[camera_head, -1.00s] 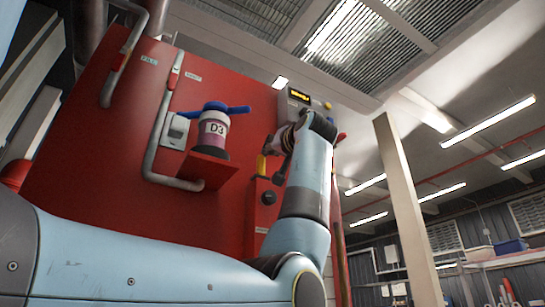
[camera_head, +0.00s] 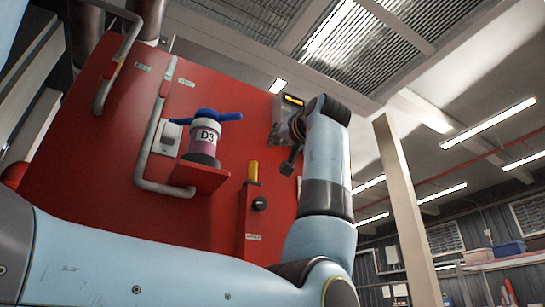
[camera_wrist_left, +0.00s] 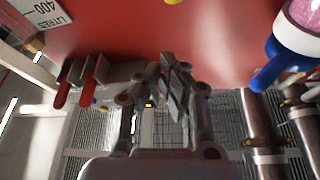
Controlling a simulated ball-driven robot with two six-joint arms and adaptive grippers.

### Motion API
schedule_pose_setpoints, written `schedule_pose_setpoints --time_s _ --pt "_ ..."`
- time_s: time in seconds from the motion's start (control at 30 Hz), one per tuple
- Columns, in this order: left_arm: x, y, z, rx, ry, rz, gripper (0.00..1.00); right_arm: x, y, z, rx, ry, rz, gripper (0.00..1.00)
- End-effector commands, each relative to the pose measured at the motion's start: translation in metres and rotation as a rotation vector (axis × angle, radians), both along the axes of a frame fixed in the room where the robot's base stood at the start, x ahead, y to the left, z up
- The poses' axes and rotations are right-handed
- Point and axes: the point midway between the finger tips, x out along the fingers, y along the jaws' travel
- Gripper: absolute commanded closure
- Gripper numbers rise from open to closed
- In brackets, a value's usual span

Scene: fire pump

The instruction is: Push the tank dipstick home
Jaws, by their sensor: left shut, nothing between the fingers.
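The likely tank dipstick is a yellow handle (camera_head: 253,171) standing upright at the top of a narrow red box on the red tank's front. How far it is pushed in I cannot tell. My left gripper (camera_head: 289,164) is shut and empty, to the right of the yellow handle and apart from it. In the left wrist view the closed fingers (camera_wrist_left: 176,73) show near the middle with nothing held. A yellow tip (camera_wrist_left: 172,2) is cut off at that view's top edge. My right gripper is in neither view.
A container marked D3 (camera_head: 205,140) with a blue top stands on a red shelf left of the yellow handle. A grey pipe (camera_head: 147,150) runs beside it. A black knob (camera_head: 260,204) sits below the handle.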

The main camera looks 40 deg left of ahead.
Motion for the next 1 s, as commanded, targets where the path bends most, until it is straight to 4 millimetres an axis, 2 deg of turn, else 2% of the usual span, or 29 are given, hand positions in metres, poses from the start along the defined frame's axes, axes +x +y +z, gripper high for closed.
schedule_pose_setpoints --time_s 0.1,0.27,0.9,1.0 --pt "-0.007 -0.015 -0.008 -0.001 0.000 -0.002 1.00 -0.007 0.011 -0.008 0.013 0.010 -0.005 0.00" --pt "-0.012 -0.023 -0.010 0.000 0.000 0.000 1.00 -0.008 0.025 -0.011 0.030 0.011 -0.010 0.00" --pt "-0.013 -0.024 -0.010 0.000 0.000 0.000 1.00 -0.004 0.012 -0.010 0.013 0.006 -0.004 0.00" --pt "-0.006 -0.022 -0.022 -0.009 0.015 -0.008 1.00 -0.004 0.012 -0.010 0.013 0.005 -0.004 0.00"
